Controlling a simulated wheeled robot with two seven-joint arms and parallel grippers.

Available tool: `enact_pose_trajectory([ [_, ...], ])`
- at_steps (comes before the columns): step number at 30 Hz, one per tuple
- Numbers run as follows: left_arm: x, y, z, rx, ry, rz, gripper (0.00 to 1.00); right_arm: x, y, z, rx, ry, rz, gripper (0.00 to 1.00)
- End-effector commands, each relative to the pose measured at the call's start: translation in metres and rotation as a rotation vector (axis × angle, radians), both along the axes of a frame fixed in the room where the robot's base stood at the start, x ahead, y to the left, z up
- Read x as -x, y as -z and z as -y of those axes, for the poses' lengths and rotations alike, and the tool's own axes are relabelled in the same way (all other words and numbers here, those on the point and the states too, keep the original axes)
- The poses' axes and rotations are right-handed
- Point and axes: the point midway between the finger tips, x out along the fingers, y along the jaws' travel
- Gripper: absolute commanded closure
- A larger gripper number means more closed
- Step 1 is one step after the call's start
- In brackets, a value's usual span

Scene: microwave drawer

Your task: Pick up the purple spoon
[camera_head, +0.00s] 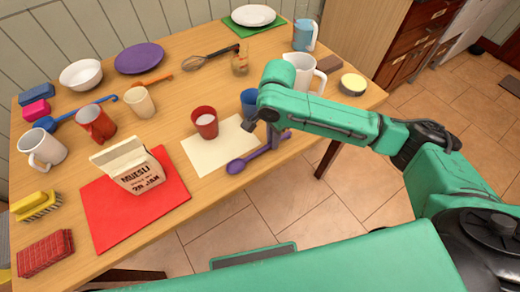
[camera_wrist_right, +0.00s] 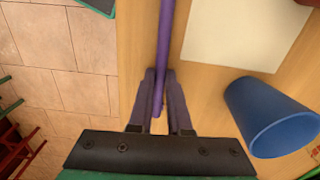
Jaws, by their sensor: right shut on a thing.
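The purple spoon (camera_head: 237,165) lies at the front edge of the wooden table in the head view, its bowl toward the left, beside a cream sheet. My right gripper (camera_head: 272,138) is over the handle end of the spoon. In the right wrist view the purple handle (camera_wrist_right: 166,50) runs between the two dark fingers of my right gripper (camera_wrist_right: 160,95), which are shut on it near its end. I cannot tell whether the spoon is lifted off the table. My left gripper is not in view.
A blue cup (camera_wrist_right: 270,115) stands close beside my right gripper. A red cup (camera_head: 205,122) stands on the cream sheet (camera_head: 207,153). A muesli bag (camera_head: 128,165) stands on a red mat (camera_head: 110,215). The table's front edge is near, with tiled floor beyond.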

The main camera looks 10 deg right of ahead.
Motion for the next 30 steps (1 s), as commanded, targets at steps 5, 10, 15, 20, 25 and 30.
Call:
enact_pose_trajectory([
  [5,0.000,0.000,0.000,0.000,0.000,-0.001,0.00,0.000,-0.001,0.000,0.000,0.000,0.001,1.00],
  [10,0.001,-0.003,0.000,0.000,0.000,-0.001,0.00,-0.001,-0.015,-0.001,-0.001,0.000,0.003,1.00],
  [15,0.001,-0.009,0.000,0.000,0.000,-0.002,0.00,-0.001,-0.058,-0.001,-0.002,-0.002,0.005,1.00],
  [20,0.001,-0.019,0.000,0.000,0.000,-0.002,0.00,-0.001,-0.121,-0.001,-0.004,-0.002,0.007,1.00],
  [25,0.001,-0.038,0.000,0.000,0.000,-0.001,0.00,-0.001,-0.178,0.001,0.002,0.002,0.006,1.00],
  [30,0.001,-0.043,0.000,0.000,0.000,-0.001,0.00,-0.001,-0.199,0.000,0.000,0.000,0.002,1.00],
])
